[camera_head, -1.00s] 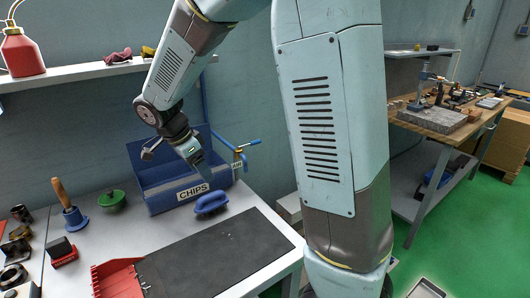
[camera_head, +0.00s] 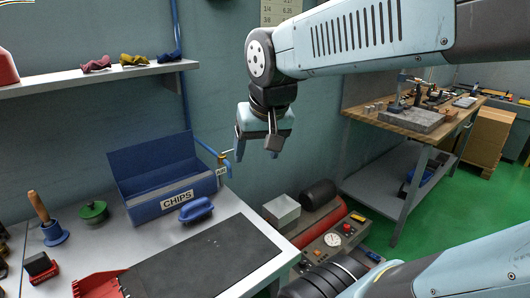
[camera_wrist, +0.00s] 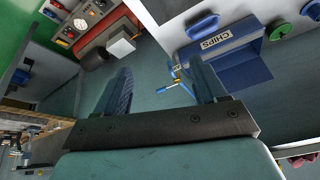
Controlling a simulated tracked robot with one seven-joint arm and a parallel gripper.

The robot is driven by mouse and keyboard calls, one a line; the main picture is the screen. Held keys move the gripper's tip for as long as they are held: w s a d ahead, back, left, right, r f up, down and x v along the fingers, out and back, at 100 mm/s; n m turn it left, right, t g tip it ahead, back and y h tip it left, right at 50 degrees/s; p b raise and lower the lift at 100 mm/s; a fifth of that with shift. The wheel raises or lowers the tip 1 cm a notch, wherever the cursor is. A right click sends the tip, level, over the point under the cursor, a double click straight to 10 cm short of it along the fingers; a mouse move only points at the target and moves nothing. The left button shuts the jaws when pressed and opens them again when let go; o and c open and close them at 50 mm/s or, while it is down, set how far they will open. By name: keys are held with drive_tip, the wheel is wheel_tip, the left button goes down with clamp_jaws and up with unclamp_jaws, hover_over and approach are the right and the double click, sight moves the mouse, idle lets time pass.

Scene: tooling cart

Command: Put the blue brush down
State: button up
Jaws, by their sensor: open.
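The blue brush (camera_head: 195,209) rests on the grey bench top, in front of the blue CHIPS bin (camera_head: 150,176) and near the dark mat. The wrist view also shows the brush (camera_wrist: 203,26) beside the bin, beyond my fingertips. My gripper (camera_head: 259,150) is open and empty. It is raised in the air to the right of the bin, well apart from the brush. In the wrist view its two fingers (camera_wrist: 158,72) stand wide apart with nothing held between them.
A dark mat (camera_head: 200,262) and a red tray (camera_head: 100,285) lie at the bench front. A green-knobbed piece (camera_head: 94,211) and a wooden-handled tool (camera_head: 46,219) stand left. A red compressor (camera_head: 318,222) is right of the bench. A shelf (camera_head: 95,77) hangs above.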

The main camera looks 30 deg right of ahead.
drive_tip(key=s+n, duration=0.2)
drive_tip(key=s, duration=0.1)
drive_tip(key=shift+d+r+t, duration=0.1)
drive_tip(key=shift+r+t, duration=0.1)
drive_tip(key=shift+t, duration=0.2)
drive_tip(key=shift+o, duration=0.4)
drive_tip(key=shift+w, duration=0.1)
idle(0.5)
drive_tip(key=shift+w, duration=0.1)
drive_tip(key=m+g+h, duration=0.5)
drive_tip(key=m, duration=1.1)
hover_over(198, 208)
drive_tip(key=a, duration=0.2)
drive_tip(key=f, duration=2.1)
drive_tip(key=shift+s+d+f, duration=0.15)
drive_tip(key=shift+s+f, duration=0.1)
drive_tip(key=shift+f, duration=0.15)
drive_tip(key=shift+y, duration=0.3)
drive_tip(key=shift+a+x, duration=0.15)
drive_tip(key=shift+x, duration=1.25)
drive_tip(key=shift+a+x, duration=0.1)
drive_tip(key=shift+x, duration=1.35)
